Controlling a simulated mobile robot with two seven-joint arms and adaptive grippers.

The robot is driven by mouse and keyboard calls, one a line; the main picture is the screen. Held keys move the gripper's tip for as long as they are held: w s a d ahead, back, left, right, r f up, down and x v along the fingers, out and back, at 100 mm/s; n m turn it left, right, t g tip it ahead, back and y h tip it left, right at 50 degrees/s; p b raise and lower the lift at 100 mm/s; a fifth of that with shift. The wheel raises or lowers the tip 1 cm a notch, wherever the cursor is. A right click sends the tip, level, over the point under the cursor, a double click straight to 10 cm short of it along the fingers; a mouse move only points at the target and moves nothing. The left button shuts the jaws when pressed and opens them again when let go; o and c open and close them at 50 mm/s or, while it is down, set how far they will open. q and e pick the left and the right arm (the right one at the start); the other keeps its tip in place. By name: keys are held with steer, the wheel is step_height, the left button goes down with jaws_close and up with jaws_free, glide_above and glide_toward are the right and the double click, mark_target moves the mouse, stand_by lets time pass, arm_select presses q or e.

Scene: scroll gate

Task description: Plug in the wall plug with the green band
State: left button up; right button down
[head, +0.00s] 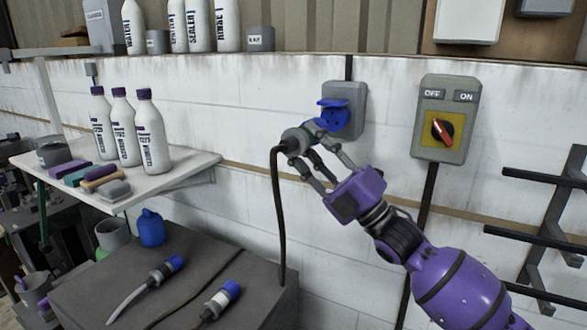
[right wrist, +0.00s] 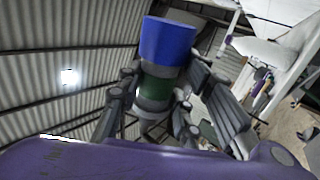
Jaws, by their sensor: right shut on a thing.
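The wall plug with the green band (right wrist: 157,85) is held in my right gripper. Its blue end (right wrist: 167,40) points away from the palm in the right wrist view, with nothing around it. In the head view the plug (head: 294,140) is just left of and below the blue wall socket (head: 334,119), and its black cable hangs down. The socket's blue lid is raised. My right gripper (head: 311,151) is shut around the plug's body and partly hides it. The socket face is partly hidden. My left gripper is not in view.
Two other blue-ended plugs (head: 165,270) (head: 222,298) lie on the dark box top (head: 100,285). A grey switch box (head: 446,118) with a red knob is right of the socket. A rack (head: 545,240) stands far right. A shelf (head: 165,168) with bottles is left.

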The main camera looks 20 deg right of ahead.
steer(key=shift+s+r+y, duration=0.25)
steer(key=shift+s+y, duration=0.05)
steer(key=shift+y, duration=0.6)
steer(key=shift+w+d+f+b, duration=0.15)
steer(key=shift+w+d+b, duration=0.3)
steer(key=shift+w+d, duration=0.4)
steer(key=shift+w+d+f+b, duration=0.15)
steer(key=shift+w+d+b, duration=0.3)
steer(key=shift+w+d, duration=0.35)
steer(key=shift+w+d+b, duration=0.3)
steer(key=shift+w+d, duration=0.05)
steer(key=shift+d, duration=0.1)
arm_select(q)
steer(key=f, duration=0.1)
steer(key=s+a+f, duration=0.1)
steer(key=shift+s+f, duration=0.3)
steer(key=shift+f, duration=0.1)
arm_select(e)
steer(key=shift+w+d+r+n, duration=0.25)
steer(key=shift+w+d+n, duration=0.05)
steer(key=shift+d, duration=0.15)
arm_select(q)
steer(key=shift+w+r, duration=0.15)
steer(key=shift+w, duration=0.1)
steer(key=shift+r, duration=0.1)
